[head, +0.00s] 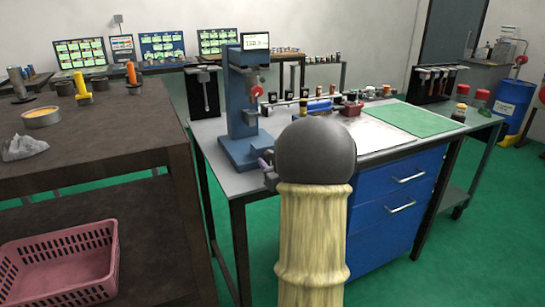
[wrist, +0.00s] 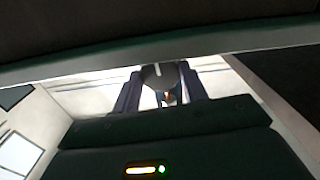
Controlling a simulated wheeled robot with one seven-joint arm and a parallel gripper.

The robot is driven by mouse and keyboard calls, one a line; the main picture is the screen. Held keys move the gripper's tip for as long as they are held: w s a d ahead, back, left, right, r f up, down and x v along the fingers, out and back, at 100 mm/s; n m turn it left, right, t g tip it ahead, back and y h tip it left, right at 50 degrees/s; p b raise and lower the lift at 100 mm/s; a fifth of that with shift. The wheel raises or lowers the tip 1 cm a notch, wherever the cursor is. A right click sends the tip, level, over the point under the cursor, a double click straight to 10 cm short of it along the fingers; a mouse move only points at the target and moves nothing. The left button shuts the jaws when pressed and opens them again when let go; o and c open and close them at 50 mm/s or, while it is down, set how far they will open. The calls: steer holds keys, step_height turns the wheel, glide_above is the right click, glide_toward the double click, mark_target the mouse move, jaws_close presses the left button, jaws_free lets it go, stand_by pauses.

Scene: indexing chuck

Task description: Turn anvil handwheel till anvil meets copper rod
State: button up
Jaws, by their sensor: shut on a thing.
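The blue upright device (head: 240,110) with a small display on top stands at the near left corner of the grey bench. A red knob (head: 256,91) shows on its front. In the wrist view, a dark grey round wheel (wrist: 155,76) with a white mark sits between the fingers of my gripper (wrist: 161,92), which is shut on it. I take it as the anvil handwheel. A small orange-brown piece (wrist: 168,97) shows just below it; I cannot tell whether it is the copper rod. In the head view, my gripper (head: 266,162) is low beside the device's base, mostly hidden by my arm. The anvil's contact is not visible.
A green mat (head: 410,117) and several small parts lie on the bench to the right. Blue drawers (head: 395,195) are beneath.

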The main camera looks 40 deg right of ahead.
steer(key=m+p, duration=0.2)
steer(key=m, duration=0.1)
steer(key=shift+m, duration=0.4)
steer(key=m+p, duration=0.3)
steer(key=shift+m, duration=0.3)
steer(key=m+p, duration=0.2)
steer(key=m, duration=0.1)
steer(key=shift+m+p, duration=0.4)
steer(key=m+p, duration=0.3)
steer(key=shift+m, duration=0.3)
steer(key=m+p, duration=0.4)
steer(key=m, duration=0.1)
steer(key=shift+p, duration=0.35)
steer(key=m+p, duration=0.3)
steer(key=m, duration=0.1)
steer(key=shift+a+m, duration=0.1)
steer(key=shift+m, duration=0.3)
steer(key=shift+f+p, duration=0.1)
steer(key=shift+p, duration=0.2)
